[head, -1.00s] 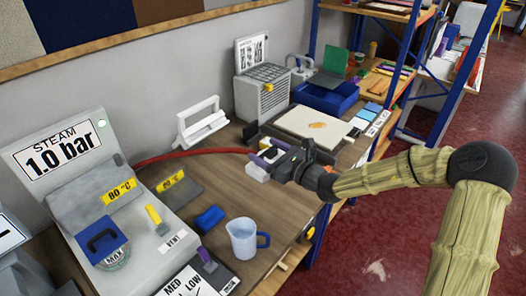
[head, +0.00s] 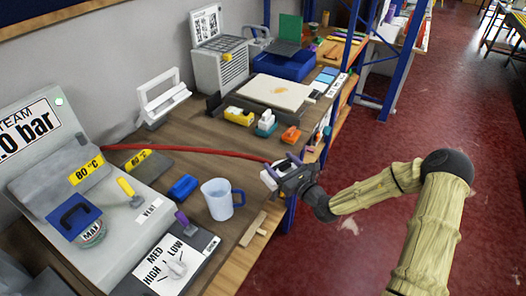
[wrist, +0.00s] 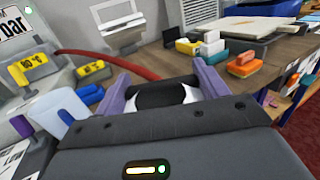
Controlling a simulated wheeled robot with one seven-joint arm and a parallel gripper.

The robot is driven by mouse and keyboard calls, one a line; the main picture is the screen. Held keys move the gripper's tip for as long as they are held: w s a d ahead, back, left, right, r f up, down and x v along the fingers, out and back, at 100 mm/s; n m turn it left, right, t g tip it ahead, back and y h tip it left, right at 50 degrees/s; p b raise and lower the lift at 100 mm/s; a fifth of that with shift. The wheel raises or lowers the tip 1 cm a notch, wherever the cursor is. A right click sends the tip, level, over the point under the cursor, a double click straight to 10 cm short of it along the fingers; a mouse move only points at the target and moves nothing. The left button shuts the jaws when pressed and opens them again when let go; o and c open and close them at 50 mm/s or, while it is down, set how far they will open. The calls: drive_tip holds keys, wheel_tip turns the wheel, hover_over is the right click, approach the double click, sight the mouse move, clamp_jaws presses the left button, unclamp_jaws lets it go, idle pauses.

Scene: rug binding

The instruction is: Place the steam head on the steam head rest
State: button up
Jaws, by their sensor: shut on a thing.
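My gripper (head: 284,170) is shut on the steam head (head: 269,179), a small white piece on the end of a red hose. It holds the head at the table's front edge, right of the measuring jug. In the wrist view the purple fingers of my gripper (wrist: 162,88) stand either side of the steam head (wrist: 190,95), mostly hidden by the gripper body. A white frame-like stand (head: 163,97), which looks like the steam head rest, stands empty against the wall. It also shows in the wrist view (wrist: 118,32).
The red hose (head: 200,150) runs across the table from the steam unit (head: 50,165). A measuring jug (head: 217,202) and blue block (head: 183,187) are left of my gripper. Yellow (head: 239,116), teal (head: 266,128) and orange (head: 291,134) items sit behind it. Red floor lies right.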

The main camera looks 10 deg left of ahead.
drive_tip(key=s+d+f+m+t+h+b, duration=0.1)
drive_tip(key=s+d+f+m+h+b, duration=0.1)
drive_tip(key=d+f, duration=0.4)
drive_tip(key=s+d+f+m+t+h+b, duration=0.2)
drive_tip(key=s+d+f+h, duration=0.3)
drive_tip(key=f, duration=0.6)
drive_tip(key=s+d+f+m+t+h+b, duration=0.1)
drive_tip(key=s+d+f+m+h+b, duration=0.2)
drive_tip(key=f, duration=0.6)
drive_tip(key=d+m+h, duration=0.1)
drive_tip(key=d+h, duration=0.1)
drive_tip(key=d, duration=0.1)
drive_tip(key=shift+s+d+f, duration=0.15)
drive_tip(key=shift+s+d, duration=0.05)
drive_tip(key=shift+d, duration=0.1)
drive_tip(key=shift+d, duration=0.2)
drive_tip(key=shift+s, duration=0.1)
